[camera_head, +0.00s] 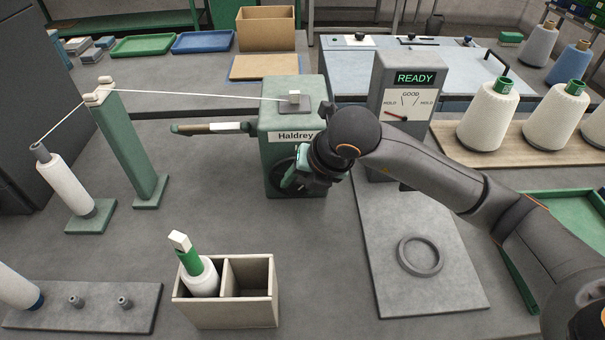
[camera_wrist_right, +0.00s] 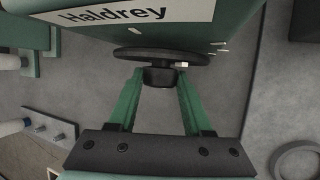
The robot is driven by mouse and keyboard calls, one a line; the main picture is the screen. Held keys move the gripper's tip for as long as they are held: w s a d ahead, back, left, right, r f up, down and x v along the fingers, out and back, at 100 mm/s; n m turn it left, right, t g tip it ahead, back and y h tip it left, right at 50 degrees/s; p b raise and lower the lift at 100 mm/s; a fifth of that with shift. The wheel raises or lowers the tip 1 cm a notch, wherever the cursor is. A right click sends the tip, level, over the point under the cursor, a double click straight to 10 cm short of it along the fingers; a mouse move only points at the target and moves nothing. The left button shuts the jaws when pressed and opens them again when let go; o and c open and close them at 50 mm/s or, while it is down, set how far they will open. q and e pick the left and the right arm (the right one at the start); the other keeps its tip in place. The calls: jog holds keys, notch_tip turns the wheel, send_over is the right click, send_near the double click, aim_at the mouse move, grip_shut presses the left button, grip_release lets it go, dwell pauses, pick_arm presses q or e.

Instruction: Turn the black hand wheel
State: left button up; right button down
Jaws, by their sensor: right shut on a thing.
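The black hand wheel (camera_wrist_right: 132,54) is on the lower front of the green Haldrey winder (camera_head: 275,130). In the head view, part of the wheel (camera_head: 279,176) shows beside my right gripper (camera_head: 299,180), which hides the rest. In the right wrist view, the two green fingers of my right gripper (camera_wrist_right: 158,80) are closed on the wheel's dark central hub, one on each side. My left gripper is not in view.
A gauge box (camera_head: 404,90) reading READY stands right of the winder. A grey plate (camera_head: 385,270) with a ring (camera_head: 420,270) lies in front of it. A yarn stand (camera_head: 130,145) is at left.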

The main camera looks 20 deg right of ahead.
jog(key=shift+w+a+r+g+h, duration=0.1)
jog(key=shift+a+r+g+h, duration=0.15)
jog(key=shift+h, duration=0.65)
jog(key=shift+a+f+n+g+h+p, duration=0.15)
jog(key=shift+n+g+h+p, duration=0.3)
jog(key=shift+h, duration=0.75)
jog(key=shift+w+a+n+g+h+p, duration=0.15)
jog(key=shift+n+g+h+p, duration=0.25)
jog(key=shift+h, duration=0.7)
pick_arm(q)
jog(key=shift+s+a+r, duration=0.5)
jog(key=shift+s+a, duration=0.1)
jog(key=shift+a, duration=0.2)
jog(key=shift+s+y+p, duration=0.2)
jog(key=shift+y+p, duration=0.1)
pick_arm(e)
jog(key=shift+f+h, duration=0.1)
jog(key=shift+h, duration=0.2)
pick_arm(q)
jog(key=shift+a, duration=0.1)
pick_arm(e)
jog(key=shift+c, duration=1.6)
grip_release()
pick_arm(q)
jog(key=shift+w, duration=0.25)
pick_arm(e)
jog(key=shift+a, duration=0.1)
